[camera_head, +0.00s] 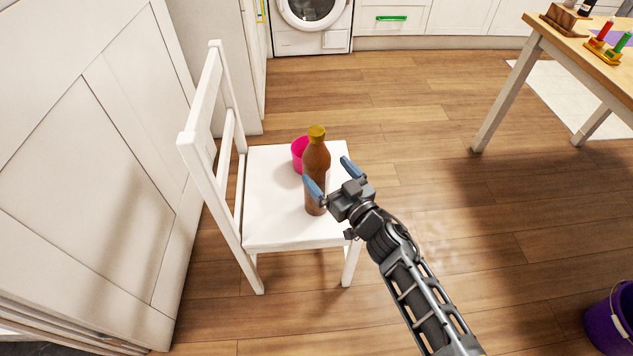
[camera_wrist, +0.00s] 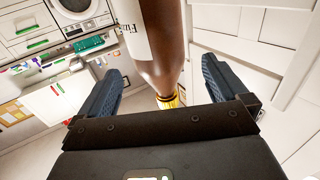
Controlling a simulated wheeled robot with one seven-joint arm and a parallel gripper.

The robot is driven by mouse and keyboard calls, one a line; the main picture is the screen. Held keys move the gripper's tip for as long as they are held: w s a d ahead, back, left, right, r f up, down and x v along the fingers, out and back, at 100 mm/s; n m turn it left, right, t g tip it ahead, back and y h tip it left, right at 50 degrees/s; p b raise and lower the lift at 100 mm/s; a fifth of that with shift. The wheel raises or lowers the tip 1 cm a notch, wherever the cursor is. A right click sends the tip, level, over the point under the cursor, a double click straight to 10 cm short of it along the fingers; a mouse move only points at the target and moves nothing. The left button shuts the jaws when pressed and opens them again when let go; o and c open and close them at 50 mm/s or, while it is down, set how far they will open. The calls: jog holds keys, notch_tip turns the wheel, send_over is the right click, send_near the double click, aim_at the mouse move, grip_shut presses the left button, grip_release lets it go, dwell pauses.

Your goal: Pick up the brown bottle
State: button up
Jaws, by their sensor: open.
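The brown bottle (camera_head: 317,160) with a yellow cap stands upright on the seat of a white chair (camera_head: 270,220). My gripper (camera_head: 332,177) is open at the bottle's near right side, its blue fingers pointing toward it. In the wrist view, the bottle (camera_wrist: 163,40) appears beyond and between the spread fingers (camera_wrist: 160,76), cap toward the bottom of the picture, with part of a white label showing. The jaws are not closed on it. I cannot tell how deep the bottle is between them.
A pink cup (camera_head: 299,154) stands just behind and left of the bottle, partly hidden by it. The chair's backrest (camera_head: 207,110) rises on the left. A wooden table (camera_head: 570,45) is at the upper right, a purple bucket (camera_head: 610,322) at the lower right. Open floor lies between.

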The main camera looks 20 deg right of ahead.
aim_at(316, 158)
jog(key=w, duration=0.2)
jog(key=w+b, duration=0.1)
jog(key=w, duration=0.1)
jog(key=w+b, duration=0.1)
jog(key=w, duration=0.1)
jog(key=shift+a, duration=0.4)
grip_shut()
jog(key=shift+r, duration=0.1)
dwell(0.6)
